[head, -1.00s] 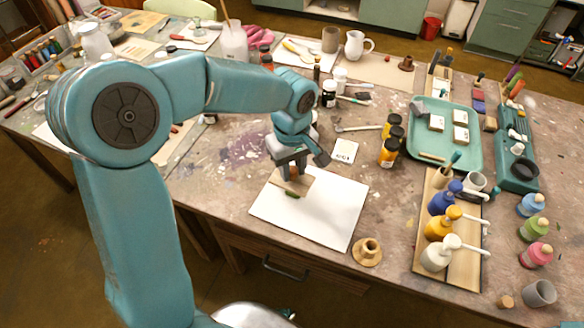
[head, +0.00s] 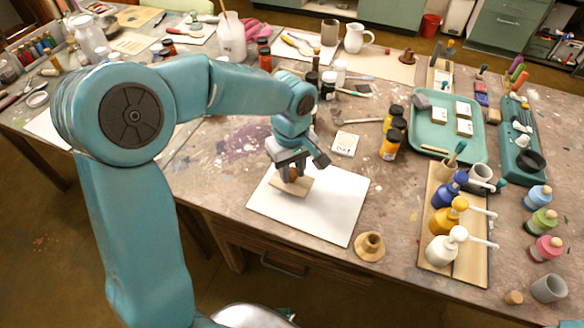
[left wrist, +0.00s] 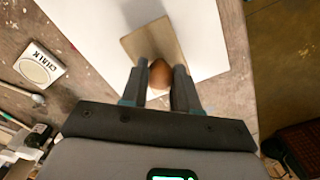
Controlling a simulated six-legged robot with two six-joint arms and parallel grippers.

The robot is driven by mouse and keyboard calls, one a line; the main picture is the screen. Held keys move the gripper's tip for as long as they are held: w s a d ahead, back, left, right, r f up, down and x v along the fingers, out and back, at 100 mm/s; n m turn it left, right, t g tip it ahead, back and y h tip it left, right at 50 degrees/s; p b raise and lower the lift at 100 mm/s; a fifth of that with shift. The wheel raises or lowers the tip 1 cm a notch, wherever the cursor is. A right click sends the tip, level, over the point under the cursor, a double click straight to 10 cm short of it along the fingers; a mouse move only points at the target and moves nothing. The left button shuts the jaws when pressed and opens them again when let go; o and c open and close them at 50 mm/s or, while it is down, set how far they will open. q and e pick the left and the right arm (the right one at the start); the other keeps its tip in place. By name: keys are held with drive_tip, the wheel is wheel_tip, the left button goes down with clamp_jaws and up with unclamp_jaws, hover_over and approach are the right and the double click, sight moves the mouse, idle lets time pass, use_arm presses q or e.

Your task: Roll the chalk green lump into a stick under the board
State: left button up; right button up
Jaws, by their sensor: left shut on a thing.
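My left gripper (head: 291,170) is shut on the brown knob of a small wooden board (head: 290,187). The board lies over the back left part of a white sheet (head: 330,212) on the table. In the left wrist view the round knob (left wrist: 160,74) sits between the two fingers, with the board (left wrist: 150,42) beyond it and the white sheet (left wrist: 95,25) around it. The chalk green lump does not show in either view now; the board and gripper cover the place where it was. My right gripper is not in view.
A card marked chalk (head: 344,144) lies behind the sheet. Orange jars (head: 391,144), a teal tray (head: 447,128) and pump bottles (head: 444,245) on a wooden board stand to the right. The sheet's right half is clear.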

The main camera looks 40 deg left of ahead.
use_arm(q)
drive_tip(key=shift+f+b, duration=0.45)
drive_tip(key=shift+f, duration=0.05)
idle(0.3)
